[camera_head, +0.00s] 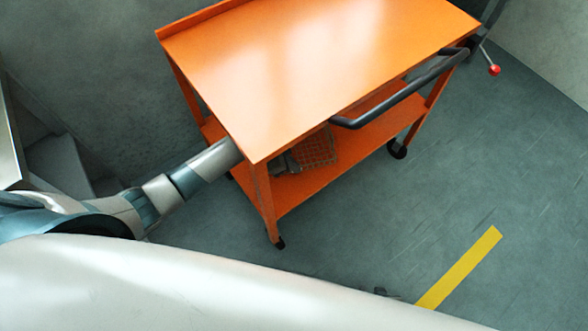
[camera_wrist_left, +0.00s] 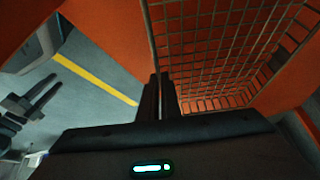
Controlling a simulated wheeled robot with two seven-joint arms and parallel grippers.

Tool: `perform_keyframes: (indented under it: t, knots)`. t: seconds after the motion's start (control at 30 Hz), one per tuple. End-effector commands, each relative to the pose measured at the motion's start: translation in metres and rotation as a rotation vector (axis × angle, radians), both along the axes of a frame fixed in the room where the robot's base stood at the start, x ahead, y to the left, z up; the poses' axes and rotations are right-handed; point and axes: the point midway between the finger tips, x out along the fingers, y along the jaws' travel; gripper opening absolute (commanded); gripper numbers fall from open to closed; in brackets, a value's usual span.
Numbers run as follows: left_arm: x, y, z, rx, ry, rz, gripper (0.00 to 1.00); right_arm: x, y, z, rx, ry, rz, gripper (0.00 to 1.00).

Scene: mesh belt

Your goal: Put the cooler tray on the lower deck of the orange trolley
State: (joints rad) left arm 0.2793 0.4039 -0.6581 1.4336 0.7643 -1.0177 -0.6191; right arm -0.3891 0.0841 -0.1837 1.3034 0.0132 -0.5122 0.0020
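The orange trolley (camera_head: 300,50) stands ahead with its lower deck (camera_head: 345,150) under the top. The cooler tray, a wire mesh basket (camera_head: 318,147), is over the left part of the lower deck, partly hidden by the top. Whether it rests flat there I cannot tell. My left gripper (camera_head: 287,163) reaches in under the top at the tray's near left side. In the left wrist view its fingers (camera_wrist_left: 159,92) are close together on the rim of the mesh tray (camera_wrist_left: 220,45). My right gripper (camera_wrist_left: 45,92) shows away from the trolley with its fingers apart and empty.
The trolley's black handle (camera_head: 400,95) runs along its near right side. A corner leg (camera_head: 265,205) stands close to my left gripper. A yellow stripe (camera_head: 458,268) marks the open floor at right. A red knob (camera_head: 494,70) is beyond the trolley.

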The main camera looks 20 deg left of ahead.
Motion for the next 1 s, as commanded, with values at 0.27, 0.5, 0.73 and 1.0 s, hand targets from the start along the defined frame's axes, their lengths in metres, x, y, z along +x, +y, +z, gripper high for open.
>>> perform_keyframes:
  t: [0.27, 0.5, 0.73, 1.0]
  knots:
    - [0.002, -0.002, 0.001, 0.000, -0.002, 0.000, 0.00, 0.000, 0.000, 0.000, 0.000, 0.000, 0.000, 0.31]
    - [0.001, -0.002, -0.013, -0.001, 0.001, 0.000, 0.00, 0.000, 0.000, 0.000, 0.000, 0.000, 0.001, 0.31]
    - [0.001, -0.002, -0.034, -0.001, 0.000, 0.000, 0.00, 0.000, 0.000, 0.000, 0.000, 0.000, 0.001, 0.31]
    - [0.001, -0.002, -0.035, 0.000, -0.002, -0.001, 0.00, 0.000, 0.000, 0.000, 0.000, 0.000, 0.001, 0.31]
